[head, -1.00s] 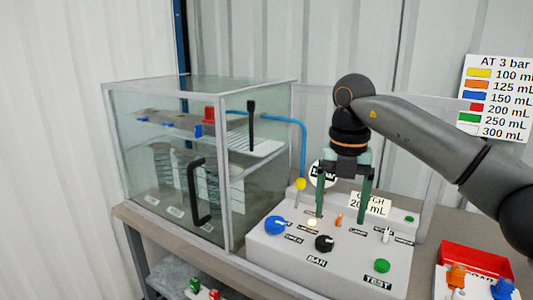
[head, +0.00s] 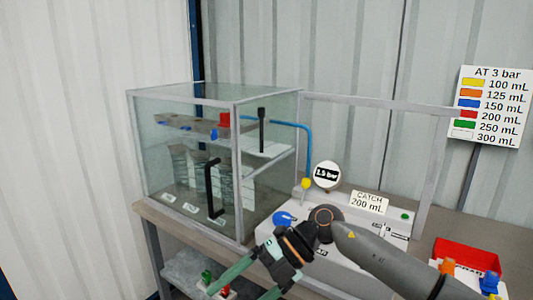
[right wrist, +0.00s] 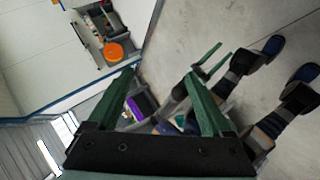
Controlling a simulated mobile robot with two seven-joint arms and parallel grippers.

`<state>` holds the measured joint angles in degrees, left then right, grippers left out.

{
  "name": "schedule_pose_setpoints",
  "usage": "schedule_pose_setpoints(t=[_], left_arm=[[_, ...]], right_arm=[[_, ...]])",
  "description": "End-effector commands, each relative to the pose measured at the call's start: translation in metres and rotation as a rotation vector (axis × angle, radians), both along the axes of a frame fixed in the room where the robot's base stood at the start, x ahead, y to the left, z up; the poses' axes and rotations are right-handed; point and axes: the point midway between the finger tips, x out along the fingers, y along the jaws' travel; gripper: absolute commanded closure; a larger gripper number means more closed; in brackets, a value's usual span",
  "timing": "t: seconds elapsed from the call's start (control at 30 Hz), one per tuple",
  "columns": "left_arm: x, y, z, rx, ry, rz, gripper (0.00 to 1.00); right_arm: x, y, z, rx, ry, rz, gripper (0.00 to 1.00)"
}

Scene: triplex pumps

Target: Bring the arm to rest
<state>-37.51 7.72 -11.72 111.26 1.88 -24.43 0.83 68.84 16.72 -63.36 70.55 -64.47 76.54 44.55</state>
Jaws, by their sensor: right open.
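My right gripper (head: 238,292) hangs low in front of the control panel (head: 350,243) in the head view, its green fingers apart and pointing down-left. Nothing is between them. In the right wrist view its fingers (right wrist: 160,75) are also spread and empty. Another pair of green fingers, seemingly my left gripper (right wrist: 215,63), shows beyond them, apart and empty. My right arm covers the front of the panel. A blue knob (head: 283,218), a yellow-topped lever (head: 306,185) and a gauge reading 1.5 bar (head: 326,175) stay visible.
A glass cabinet (head: 240,90) with a black handle stands left of the panel. A red tray (head: 468,254) and orange and blue valves (head: 489,282) are at the right. Green and red parts (head: 222,292) lie low near my fingertips. Open floor (right wrist: 215,20) shows in the right wrist view.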

Motion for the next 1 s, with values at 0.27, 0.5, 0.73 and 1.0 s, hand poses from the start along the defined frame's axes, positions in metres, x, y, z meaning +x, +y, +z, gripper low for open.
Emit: schedule_pose_setpoints(t=[0.27, 0.5, 0.73, 1.0], left_arm=[[-0.006, 0.005, 0.009, 0.007, 0.013, 0.008, 0.50], [-0.013, 0.007, 0.013, 0.011, 0.030, 0.010, 0.50], [-0.011, 0.007, 0.024, 0.011, 0.024, 0.012, 0.50], [-0.010, 0.008, 0.037, 0.010, 0.014, 0.016, 0.50]], right_arm=[[-0.027, 0.051, 0.026, 0.581, 0.249, -0.216, 0.17], [-0.002, 0.027, 0.026, 0.916, 0.473, -0.620, 0.17], [0.019, -0.039, -0.032, 1.036, 0.694, -1.126, 0.17], [-0.024, -0.135, -0.156, 0.888, 0.947, -1.747, 0.17]])
